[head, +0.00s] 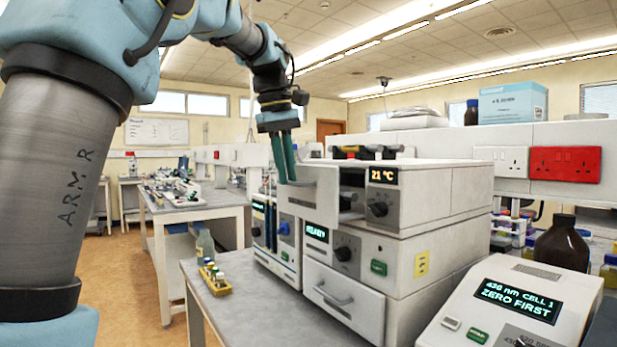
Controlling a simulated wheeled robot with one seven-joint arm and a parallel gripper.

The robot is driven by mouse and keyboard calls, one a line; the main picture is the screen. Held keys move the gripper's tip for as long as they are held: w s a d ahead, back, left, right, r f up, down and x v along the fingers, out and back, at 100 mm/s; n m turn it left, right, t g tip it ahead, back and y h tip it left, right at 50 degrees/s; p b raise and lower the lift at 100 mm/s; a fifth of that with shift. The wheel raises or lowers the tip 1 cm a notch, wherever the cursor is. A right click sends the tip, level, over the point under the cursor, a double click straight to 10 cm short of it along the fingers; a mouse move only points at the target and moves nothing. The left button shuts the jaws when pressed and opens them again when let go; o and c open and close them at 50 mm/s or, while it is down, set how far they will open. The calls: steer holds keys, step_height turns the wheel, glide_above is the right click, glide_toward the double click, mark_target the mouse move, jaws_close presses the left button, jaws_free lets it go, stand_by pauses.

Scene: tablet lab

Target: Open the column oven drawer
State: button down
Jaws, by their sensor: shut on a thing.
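The column oven (430,195) is the top unit of the instrument stack on the bench, with a "21 °C" display and a dark knob on its front. Its drawer (312,192) stands out from the front to the left, and a dark gap shows between the drawer front and the oven body. My gripper (285,180) points down at the drawer's front edge, its two teal fingers close together and shut on the drawer's handle. The handle itself is mostly hidden by the fingers.
Below the oven is a unit with a handled lower drawer (343,302). A photometer (510,305) and a brown bottle (563,243) are at right. Open floor lies left of the bench.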

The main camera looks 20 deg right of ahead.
steer(key=s+a, duration=0.1)
steer(key=a, duration=0.6)
steer(key=shift+s+a+b, duration=0.25)
steer(key=shift+a+b, duration=0.1)
steer(key=shift+b, duration=0.1)
steer(key=c, duration=0.9)
jaws_free()
steer(key=shift+r, duration=0.15)
steer(key=r, duration=0.3)
steer(key=a+r, duration=0.1)
steer(key=r, duration=0.3)
steer(key=a+r+p, duration=0.1)
steer(key=r, duration=0.2)
steer(key=shift+s+r, duration=0.15)
steer(key=shift+r, duration=0.05)
